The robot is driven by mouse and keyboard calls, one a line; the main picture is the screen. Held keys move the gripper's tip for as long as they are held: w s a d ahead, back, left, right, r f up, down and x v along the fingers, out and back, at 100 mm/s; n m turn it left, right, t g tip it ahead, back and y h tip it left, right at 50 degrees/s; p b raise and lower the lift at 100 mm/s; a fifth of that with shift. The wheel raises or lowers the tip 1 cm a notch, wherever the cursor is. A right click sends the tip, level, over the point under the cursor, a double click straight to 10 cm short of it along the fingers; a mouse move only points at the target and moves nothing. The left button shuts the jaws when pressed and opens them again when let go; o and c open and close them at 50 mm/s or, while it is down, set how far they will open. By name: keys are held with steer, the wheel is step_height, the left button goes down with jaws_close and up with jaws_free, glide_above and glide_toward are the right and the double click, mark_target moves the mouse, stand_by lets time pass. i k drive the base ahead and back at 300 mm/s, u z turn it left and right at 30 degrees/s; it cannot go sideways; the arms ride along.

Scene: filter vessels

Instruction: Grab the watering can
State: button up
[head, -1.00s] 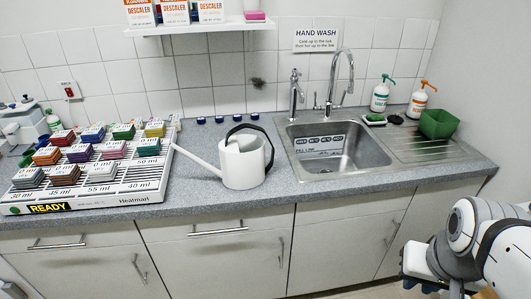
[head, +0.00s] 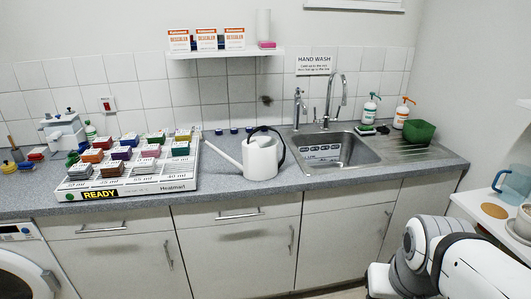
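The white watering can (head: 261,159) stands upright on the grey counter (head: 225,192), left of the sink. Its long spout points up and to the left, and its dark handle arches over the top and down the right side. My arm shows at the lower right, in front of the cabinets and well apart from the can. The end of my arm (head: 381,281) is partly cut off by the bottom edge, and its fingers cannot be made out.
A rack of coloured blocks marked READY (head: 129,175) sits close left of the can, near the spout. The sink (head: 328,151) with its tall tap (head: 329,100) is on the right. A shelf (head: 225,52) hangs above. A blue jug (head: 512,184) stands on a side shelf at right.

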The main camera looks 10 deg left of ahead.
mark_target(260, 154)
steer(key=u, duration=0.1)
steer(key=i, duration=1)
steer(key=u, duration=0.05)
